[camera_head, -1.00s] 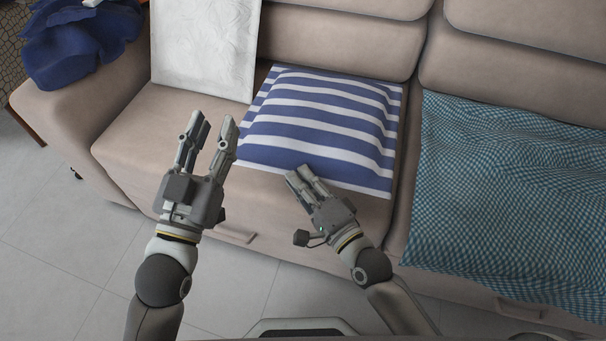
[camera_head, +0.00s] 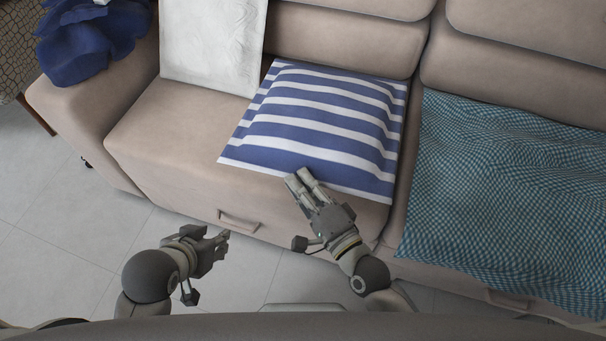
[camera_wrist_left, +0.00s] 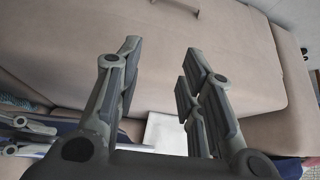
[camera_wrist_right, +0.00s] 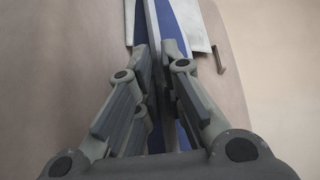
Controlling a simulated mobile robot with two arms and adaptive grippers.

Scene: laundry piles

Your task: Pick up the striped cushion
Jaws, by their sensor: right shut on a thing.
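The blue and white striped cushion (camera_head: 318,120) lies flat on the sofa seat in the head view, its front edge along the seat's front. My right gripper (camera_head: 299,178) is at the cushion's front edge, shut on that edge. In the right wrist view, the striped fabric (camera_wrist_right: 176,28) runs in between the right fingers (camera_wrist_right: 158,75). My left gripper (camera_head: 224,236) is low in front of the sofa, apart from the cushion. In the left wrist view, the left fingers (camera_wrist_left: 160,70) are spread with nothing between them.
A white cushion (camera_head: 212,45) leans on the backrest to the left. A teal checked blanket (camera_head: 500,190) covers the right seat. Dark blue cloth (camera_head: 88,45) lies on the left armrest (camera_head: 90,105). The seat left of the striped cushion is bare.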

